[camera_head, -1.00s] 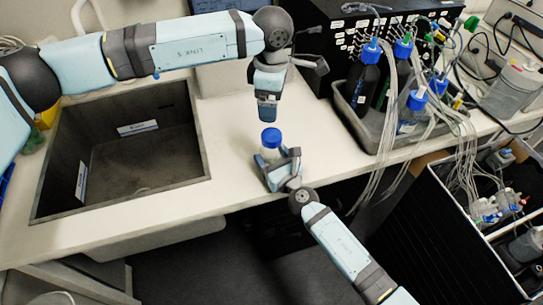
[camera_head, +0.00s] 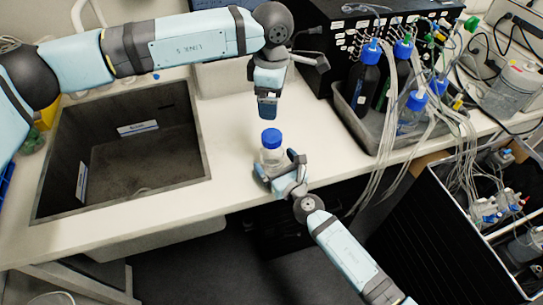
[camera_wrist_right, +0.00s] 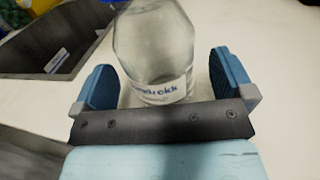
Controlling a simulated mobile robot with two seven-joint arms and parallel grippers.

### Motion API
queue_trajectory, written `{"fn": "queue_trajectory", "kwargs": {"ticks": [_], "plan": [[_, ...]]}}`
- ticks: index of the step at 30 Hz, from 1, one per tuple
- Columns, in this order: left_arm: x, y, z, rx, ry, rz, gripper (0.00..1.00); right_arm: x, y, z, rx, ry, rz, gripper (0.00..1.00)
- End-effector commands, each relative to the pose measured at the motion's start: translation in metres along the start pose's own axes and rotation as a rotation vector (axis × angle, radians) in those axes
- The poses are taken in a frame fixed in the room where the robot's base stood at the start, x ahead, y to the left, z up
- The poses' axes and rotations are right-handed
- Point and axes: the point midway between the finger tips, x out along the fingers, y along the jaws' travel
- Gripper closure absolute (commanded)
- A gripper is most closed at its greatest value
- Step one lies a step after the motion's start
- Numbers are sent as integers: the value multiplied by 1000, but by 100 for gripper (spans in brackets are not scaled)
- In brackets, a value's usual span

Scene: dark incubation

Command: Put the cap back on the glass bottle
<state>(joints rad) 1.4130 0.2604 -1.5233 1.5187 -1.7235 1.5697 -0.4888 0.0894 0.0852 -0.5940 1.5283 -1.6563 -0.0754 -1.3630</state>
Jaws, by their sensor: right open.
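The glass bottle (camera_head: 271,156) stands upright on the white counter near its front edge. The blue cap (camera_head: 271,138) sits on the bottle's mouth. In the right wrist view the clear bottle (camera_wrist_right: 155,45) with its white label stands between the fingers of my right gripper (camera_wrist_right: 165,82), with gaps on both sides. In the head view my right gripper (camera_head: 279,170) is low at the bottle's front, open. My left gripper (camera_head: 267,108) points down just above the cap, apart from it and empty; its finger gap is not clear from this side.
A dark sink (camera_head: 140,165) lies to the left. A grey tray (camera_head: 362,130) with several blue-capped bottles and hanging tubes stands to the right, before a black box (camera_head: 350,40). Bare counter surrounds the bottle.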

Motion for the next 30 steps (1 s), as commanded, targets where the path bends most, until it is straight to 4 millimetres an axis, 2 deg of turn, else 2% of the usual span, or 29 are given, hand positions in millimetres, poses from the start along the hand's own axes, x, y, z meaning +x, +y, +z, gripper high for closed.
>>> {"fn": "queue_trajectory", "kwargs": {"ticks": [1,9,15,21,30], "plan": [[-2,0,0,0,0,0,15,-13,0,-1,0,3,0,0],[2,0,0,0,0,0,15,-75,0,-2,-1,2,0,0],[5,0,0,0,0,0,15,-105,0,-2,0,1,0,0],[6,0,0,0,0,0,15,-115,0,0,0,1,0,0],[6,0,0,0,0,0,15,-115,0,0,0,0,0,0]]}}
